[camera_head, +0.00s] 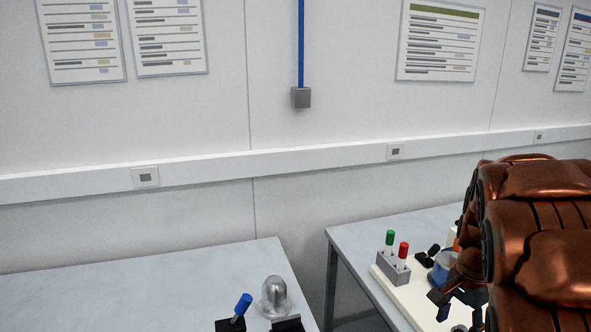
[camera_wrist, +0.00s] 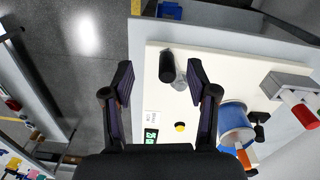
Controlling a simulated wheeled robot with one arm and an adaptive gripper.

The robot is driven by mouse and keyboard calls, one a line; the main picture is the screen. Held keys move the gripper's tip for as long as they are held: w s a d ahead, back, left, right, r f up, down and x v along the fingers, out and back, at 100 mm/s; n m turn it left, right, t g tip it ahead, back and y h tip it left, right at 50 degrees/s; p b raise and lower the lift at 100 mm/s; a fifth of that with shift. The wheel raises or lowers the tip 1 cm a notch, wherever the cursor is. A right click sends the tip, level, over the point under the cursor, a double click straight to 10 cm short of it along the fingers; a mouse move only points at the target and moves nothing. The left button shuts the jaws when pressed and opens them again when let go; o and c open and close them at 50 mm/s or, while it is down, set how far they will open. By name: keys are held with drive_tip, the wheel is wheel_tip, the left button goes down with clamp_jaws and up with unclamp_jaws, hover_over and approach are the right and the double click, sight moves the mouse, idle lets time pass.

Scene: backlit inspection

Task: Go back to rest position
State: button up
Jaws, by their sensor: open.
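My gripper (camera_wrist: 160,82) is open in the wrist view, its two dark fingers spread apart over the edge of a white board. Nothing is held between the fingers. A black cylinder (camera_wrist: 166,66) on the board shows between the fingertips, near the right one; I cannot tell the gap. In the head view my gripper (camera_head: 457,300) is partly hidden by my copper-coloured arm, low at the right over the right table.
The white board (camera_head: 410,299) on the right table (camera_head: 352,236) carries a grey block (camera_head: 393,268) with green and red pegs and a blue round container (camera_wrist: 234,124). The left table (camera_head: 130,285) holds a silver dome (camera_head: 275,296) and a blue-handled piece (camera_head: 243,304). A gap separates the tables.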

drive_tip(key=s+a+n, duration=0.6)
drive_tip(key=s+a, duration=0.2)
drive_tip(key=s, duration=0.3)
drive_tip(key=s+a+f+n+g, duration=0.1)
drive_tip(key=s+a+n, duration=0.6)
drive_tip(key=s+a, duration=0.2)
drive_tip(key=shift+s+a+f+n+g, duration=0.2)
drive_tip(key=shift+s+n+g, duration=0.1)
drive_tip(key=shift+s, duration=0.9)
